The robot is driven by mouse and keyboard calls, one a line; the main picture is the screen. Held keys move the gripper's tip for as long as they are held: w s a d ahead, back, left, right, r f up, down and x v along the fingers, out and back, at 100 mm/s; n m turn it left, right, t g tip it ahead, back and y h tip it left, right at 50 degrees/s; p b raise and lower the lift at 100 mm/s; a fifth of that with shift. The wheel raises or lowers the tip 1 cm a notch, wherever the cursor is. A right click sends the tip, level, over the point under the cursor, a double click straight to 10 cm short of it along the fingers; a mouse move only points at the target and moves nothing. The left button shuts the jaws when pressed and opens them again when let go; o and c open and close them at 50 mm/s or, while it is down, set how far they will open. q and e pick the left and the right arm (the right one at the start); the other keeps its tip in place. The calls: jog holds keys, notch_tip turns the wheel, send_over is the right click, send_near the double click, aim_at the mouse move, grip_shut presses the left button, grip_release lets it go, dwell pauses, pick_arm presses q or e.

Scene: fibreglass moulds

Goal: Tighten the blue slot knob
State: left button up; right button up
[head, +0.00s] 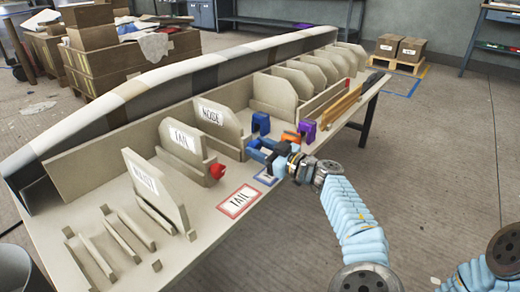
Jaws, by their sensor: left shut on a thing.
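My left gripper (264,152) is at the front edge of the long mould table, in front of the slot behind the NODE board. It is shut on a blue part, which I take to be the blue slot knob (256,145); the fingers hide much of it. A blue-edged card (265,178) lies on the table just below the gripper. My right gripper is out of view; only part of that arm shows at the lower right.
A dark blue block (261,122) stands just behind my left gripper. An orange part (291,137) and a purple block (307,131) are close on its right. Upright boards (277,96) line the table.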

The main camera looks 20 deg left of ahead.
pick_arm(q)
jog(key=shift+m, duration=2.6)
jog(key=o, duration=1.1)
jog(key=shift+c, duration=0.2)
jog(key=shift+d, duration=0.1)
jog(key=p+v, duration=0.1)
jog(key=v, duration=1.2)
jog(key=shift+d, duration=0.35)
